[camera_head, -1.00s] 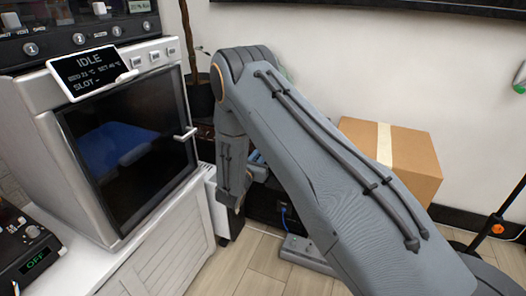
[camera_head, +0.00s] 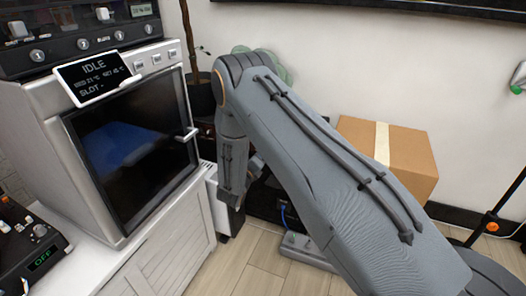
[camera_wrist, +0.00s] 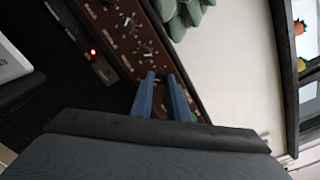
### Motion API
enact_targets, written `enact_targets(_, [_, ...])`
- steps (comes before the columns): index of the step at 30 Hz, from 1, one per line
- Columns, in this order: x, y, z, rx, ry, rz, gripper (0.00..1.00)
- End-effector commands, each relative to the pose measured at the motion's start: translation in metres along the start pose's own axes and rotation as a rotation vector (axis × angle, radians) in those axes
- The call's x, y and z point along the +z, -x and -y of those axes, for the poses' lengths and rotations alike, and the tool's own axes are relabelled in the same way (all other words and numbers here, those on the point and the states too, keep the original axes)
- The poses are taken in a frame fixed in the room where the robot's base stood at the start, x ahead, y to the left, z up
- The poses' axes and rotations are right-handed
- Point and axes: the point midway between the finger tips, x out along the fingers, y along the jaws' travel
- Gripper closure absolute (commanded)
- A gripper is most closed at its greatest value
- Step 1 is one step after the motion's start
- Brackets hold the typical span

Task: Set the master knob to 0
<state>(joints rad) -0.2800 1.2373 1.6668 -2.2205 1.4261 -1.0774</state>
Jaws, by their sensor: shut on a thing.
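In the wrist view, a brown panel (camera_wrist: 127,40) with several black knobs and pale markings runs diagonally across the upper middle. One knob (camera_wrist: 146,51) stands clear of my gripper. My gripper (camera_wrist: 161,79) has its two blue fingers closed around a small knob at the panel's lower end. The fingers hide most of this knob, so its pointer and setting cannot be read. Which knob is labelled master cannot be read either. In the head view, my arm hides the fingers and the knob.
A red light (camera_wrist: 93,52) glows beside the panel. Green leaves (camera_wrist: 183,14) hang close to it. In the head view, a white oven-like machine (camera_head: 50,105) reading IDLE stands at left. A cardboard box (camera_head: 408,160) stands at right. Some wooden floor (camera_head: 255,265) is clear.

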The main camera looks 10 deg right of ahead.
Motion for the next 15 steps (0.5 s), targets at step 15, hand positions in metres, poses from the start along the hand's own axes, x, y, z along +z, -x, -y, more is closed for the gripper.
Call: enact_targets(15, [-0.0057,0.0008,0.0004,0.001,0.174,-0.009,1.0])
